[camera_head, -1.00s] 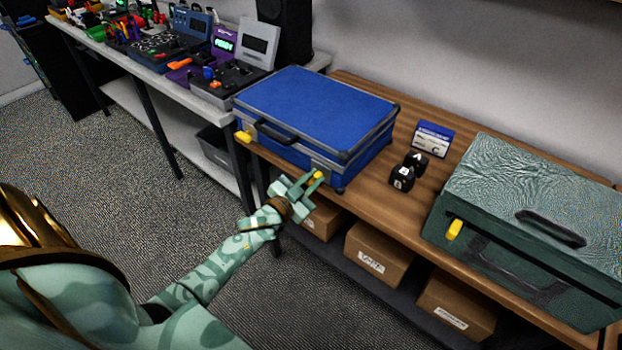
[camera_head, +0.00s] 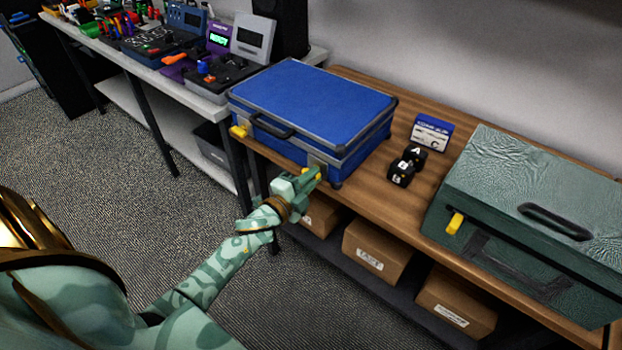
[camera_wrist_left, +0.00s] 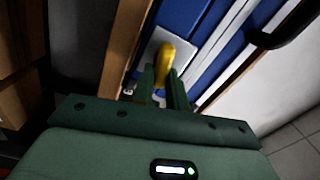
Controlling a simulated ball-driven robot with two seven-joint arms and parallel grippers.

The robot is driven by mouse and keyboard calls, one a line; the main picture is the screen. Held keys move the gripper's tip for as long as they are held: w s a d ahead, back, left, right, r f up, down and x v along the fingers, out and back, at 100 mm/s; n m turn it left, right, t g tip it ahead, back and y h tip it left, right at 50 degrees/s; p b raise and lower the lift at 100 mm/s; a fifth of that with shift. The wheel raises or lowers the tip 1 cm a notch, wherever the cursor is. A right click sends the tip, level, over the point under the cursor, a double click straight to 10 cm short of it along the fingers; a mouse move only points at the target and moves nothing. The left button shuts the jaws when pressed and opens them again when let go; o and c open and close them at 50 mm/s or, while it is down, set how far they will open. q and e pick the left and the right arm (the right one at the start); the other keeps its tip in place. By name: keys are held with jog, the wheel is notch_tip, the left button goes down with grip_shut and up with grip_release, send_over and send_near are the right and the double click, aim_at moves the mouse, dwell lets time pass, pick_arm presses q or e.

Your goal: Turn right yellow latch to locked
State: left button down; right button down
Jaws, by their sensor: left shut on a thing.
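The blue case (camera_head: 315,105) lies closed on the wooden table, with a black handle on its front. Its right yellow latch (camera_wrist_left: 170,62) shows upright in the left wrist view, on a pale plate, with its lower end between the fingers. In the head view my fingers mostly cover this latch. My left gripper (camera_head: 312,176) is shut on the right yellow latch at the case's front right. It also shows in the left wrist view (camera_wrist_left: 166,88). The left yellow latch (camera_head: 239,131) sticks out at the case's front left. My right gripper is not in view.
A green case (camera_head: 540,215) with its own yellow latch (camera_head: 455,223) stands at the right of the wooden table (camera_head: 375,192). Black lettered blocks (camera_head: 405,168) and a small blue-and-white box (camera_head: 431,133) lie between the cases. Cardboard boxes (camera_head: 375,252) sit on the shelf below.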

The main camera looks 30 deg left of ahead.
pick_arm(q)
jog(key=shift+f+m+b, duration=0.25)
jog(key=shift+m+b, duration=0.15)
jog(key=shift+m, duration=0.8)
jog(key=shift+d, duration=0.1)
jog(key=c, duration=1.4)
grip_release()
jog(key=shift+s, duration=0.1)
jog(key=s+a+p, duration=0.1)
jog(key=s, duration=1.5)
jog(key=shift+a+p, duration=0.15)
jog(key=shift+p, duration=0.15)
jog(key=shift+s, duration=0.1)
